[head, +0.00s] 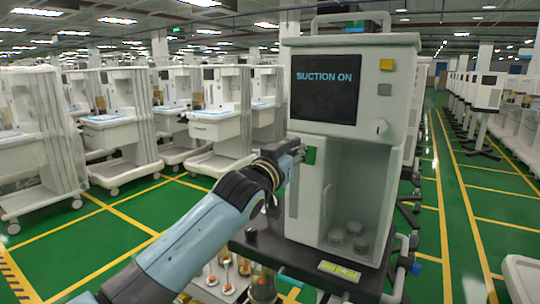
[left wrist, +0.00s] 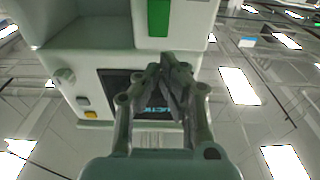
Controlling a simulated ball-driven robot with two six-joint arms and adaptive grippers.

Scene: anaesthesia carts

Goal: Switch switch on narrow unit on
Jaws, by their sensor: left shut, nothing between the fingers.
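The narrow unit (head: 350,30) is a tall pale cabinet with a handle on top and a dark screen (head: 326,88) that reads "SUCTION ON". A green switch (head: 311,155) is on its front, below the screen at the left. My left gripper (head: 298,153) is shut and empty, just left of the green switch. In the left wrist view the unit appears upside down, with the green switch (left wrist: 158,17) at the top and the shut fingertips (left wrist: 167,72) in front of the screen. I cannot tell whether the fingers touch the unit. My right gripper is not in view.
The unit has a yellow button (head: 386,64), a grey button (head: 385,89) and a knob (head: 379,126). It stands on a dark shelf (head: 300,262) with bottles below. Rows of pale carts (head: 222,125) stand behind at the left.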

